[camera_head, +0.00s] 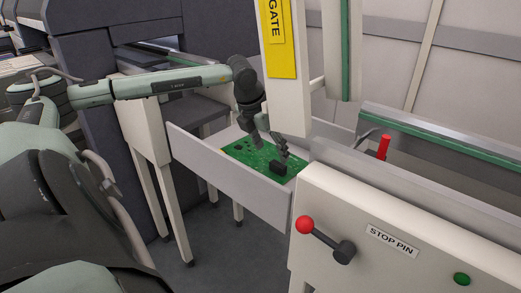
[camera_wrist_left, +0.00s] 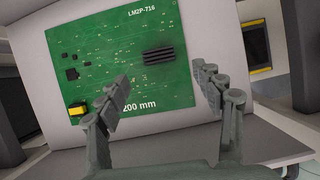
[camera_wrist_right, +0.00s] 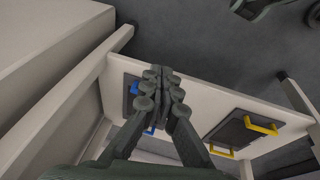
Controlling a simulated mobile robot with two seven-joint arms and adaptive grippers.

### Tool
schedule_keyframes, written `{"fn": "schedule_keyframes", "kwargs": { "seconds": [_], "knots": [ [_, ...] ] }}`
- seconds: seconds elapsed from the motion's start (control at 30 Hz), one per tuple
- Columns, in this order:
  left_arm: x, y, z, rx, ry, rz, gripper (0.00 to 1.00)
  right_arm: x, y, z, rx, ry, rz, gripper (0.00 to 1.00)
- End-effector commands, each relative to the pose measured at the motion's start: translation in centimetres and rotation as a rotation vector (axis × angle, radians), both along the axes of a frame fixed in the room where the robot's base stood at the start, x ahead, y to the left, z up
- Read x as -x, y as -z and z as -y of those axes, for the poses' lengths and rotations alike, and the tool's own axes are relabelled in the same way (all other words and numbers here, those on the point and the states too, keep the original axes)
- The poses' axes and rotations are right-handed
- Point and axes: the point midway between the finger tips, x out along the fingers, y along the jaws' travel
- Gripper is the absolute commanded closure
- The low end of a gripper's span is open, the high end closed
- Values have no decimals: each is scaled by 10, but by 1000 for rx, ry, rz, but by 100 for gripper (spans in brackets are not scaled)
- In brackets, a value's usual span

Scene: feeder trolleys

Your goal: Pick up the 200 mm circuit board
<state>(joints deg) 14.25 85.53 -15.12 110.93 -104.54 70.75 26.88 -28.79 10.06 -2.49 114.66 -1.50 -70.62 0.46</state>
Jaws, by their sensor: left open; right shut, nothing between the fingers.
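The 200 mm circuit board (camera_head: 240,151) is green and lies in a light grey, open-topped bin or trough in the head view. In the left wrist view the board (camera_wrist_left: 100,50) shows its "200 mm" and "LM2P-716" print, a black finned block and a yellow part. My left gripper (camera_head: 270,148) is over the board, its fingers spread apart. In the left wrist view the left gripper (camera_wrist_left: 163,80) is empty, with the board's lower right part beyond its fingertips; contact cannot be told. My right gripper (camera_wrist_right: 161,72) is shut and empty in the right wrist view.
A white panel in front carries a red-knobbed stop pin lever (camera_head: 325,238) and a green button (camera_head: 462,279).

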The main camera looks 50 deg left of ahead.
Motion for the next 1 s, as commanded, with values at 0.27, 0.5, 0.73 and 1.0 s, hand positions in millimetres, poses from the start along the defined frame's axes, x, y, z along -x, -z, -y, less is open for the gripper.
{"fn": "schedule_keyframes", "kwargs": {
  "seconds": [0.27,0.5,0.73,1.0],
  "knots": [
    [-12,24,1,10,0,1,33,1,12,0,-6,1,-8,100],
    [-25,53,-1,7,0,2,33,2,24,-1,-13,2,-11,100],
    [-26,56,-2,4,2,3,33,2,26,-1,-13,2,-11,100],
    [-26,56,-2,5,1,2,60,2,26,-1,-14,2,-12,100]
  ]
}}
